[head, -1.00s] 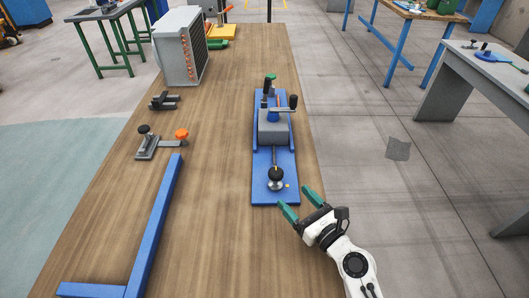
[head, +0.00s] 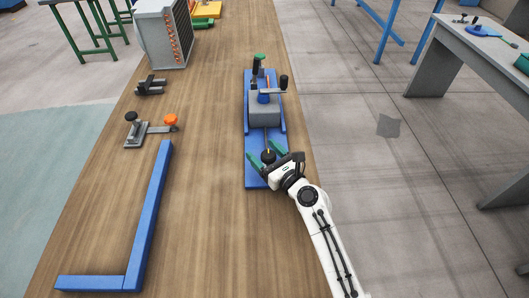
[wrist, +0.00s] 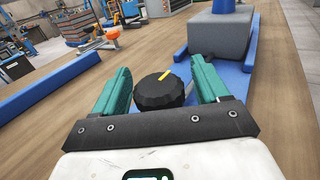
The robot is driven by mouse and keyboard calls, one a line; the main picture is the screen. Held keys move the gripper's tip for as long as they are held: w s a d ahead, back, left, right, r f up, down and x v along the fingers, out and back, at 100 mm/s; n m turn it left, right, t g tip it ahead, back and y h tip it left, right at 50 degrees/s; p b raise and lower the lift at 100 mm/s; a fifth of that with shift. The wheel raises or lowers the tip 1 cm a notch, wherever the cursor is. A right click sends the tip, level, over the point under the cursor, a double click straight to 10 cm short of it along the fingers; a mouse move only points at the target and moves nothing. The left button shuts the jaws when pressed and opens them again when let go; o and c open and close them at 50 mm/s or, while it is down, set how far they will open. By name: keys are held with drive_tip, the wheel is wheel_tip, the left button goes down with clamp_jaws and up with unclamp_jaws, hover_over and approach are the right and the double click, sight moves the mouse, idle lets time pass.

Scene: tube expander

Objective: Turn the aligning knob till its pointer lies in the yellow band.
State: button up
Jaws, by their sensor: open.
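The aligning knob (wrist: 160,90) is a black, ridged round knob at the near end of the blue tube expander base (head: 255,178). In the head view the knob (head: 268,156) is partly covered by my gripper. My gripper (wrist: 160,72) is open, with one green finger on each side of the knob and a gap visible at both sides. In the head view my gripper (head: 267,154) is over the base's near end. The yellow band cannot be made out in either view now.
The expander's grey block (head: 264,112) and crank handle (head: 283,83) stand just beyond the knob. A clamp with an orange knob (head: 170,120), a blue L-shaped bar (head: 148,215) and a finned coil unit (head: 163,35) lie to the left. The bench is clear near the base's left side.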

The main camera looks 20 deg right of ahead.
drive_tip(key=c, duration=1)
drive_tip(key=shift+o, duration=0.2)
drive_tip(key=shift+r+p, duration=0.15)
drive_tip(key=shift+p, duration=0.4)
